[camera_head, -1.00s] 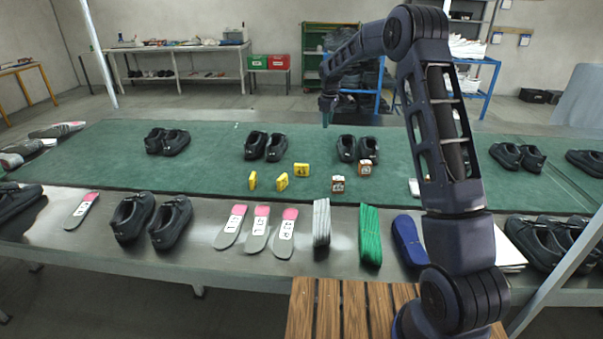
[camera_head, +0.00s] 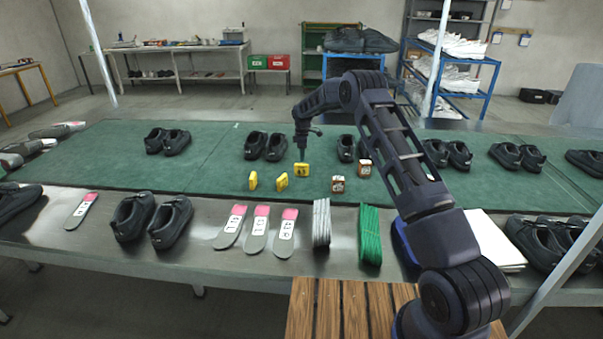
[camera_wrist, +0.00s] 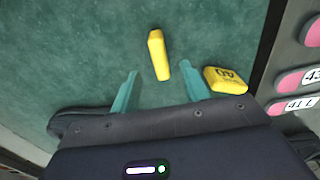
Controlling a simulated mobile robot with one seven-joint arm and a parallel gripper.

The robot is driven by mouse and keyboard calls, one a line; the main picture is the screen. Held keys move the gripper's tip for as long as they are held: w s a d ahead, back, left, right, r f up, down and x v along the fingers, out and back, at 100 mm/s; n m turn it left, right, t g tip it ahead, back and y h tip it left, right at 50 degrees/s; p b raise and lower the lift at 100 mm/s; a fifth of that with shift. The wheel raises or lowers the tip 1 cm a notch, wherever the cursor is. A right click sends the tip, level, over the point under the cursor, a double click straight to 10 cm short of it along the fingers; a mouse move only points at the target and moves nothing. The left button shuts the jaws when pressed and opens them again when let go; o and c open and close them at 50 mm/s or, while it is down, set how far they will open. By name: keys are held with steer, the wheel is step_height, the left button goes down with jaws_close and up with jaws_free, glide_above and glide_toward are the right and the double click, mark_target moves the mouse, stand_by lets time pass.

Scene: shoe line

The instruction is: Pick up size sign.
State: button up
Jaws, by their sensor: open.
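Three yellow size signs stand on the green mat in the head view: a left one (camera_head: 253,181), a middle one (camera_head: 282,183) and a right one (camera_head: 302,171) with dark digits. My gripper (camera_head: 301,156) points down just above and behind the right sign. In the wrist view my gripper (camera_wrist: 158,80) has its teal fingers apart and empty. A narrow yellow sign (camera_wrist: 158,52), seen edge-on, lies ahead of and between the fingertips. Another yellow sign marked 40 (camera_wrist: 225,80) is right of the right finger. I cannot tell whether the fingers flank the first sign.
Black shoes (camera_head: 265,146) stand close behind and left of my gripper; a shoe also shows under it in the wrist view (camera_wrist: 68,122). Two brown-and-white boxes (camera_head: 364,168) (camera_head: 338,184) stand to the right. Insoles (camera_head: 256,232) and lace bundles (camera_head: 321,223) lie on the near metal edge.

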mark_target(301, 169)
steer(key=f, duration=0.9)
steer(key=shift+w+a+f, duration=0.15)
steer(key=shift+a, duration=0.15)
jaws_close()
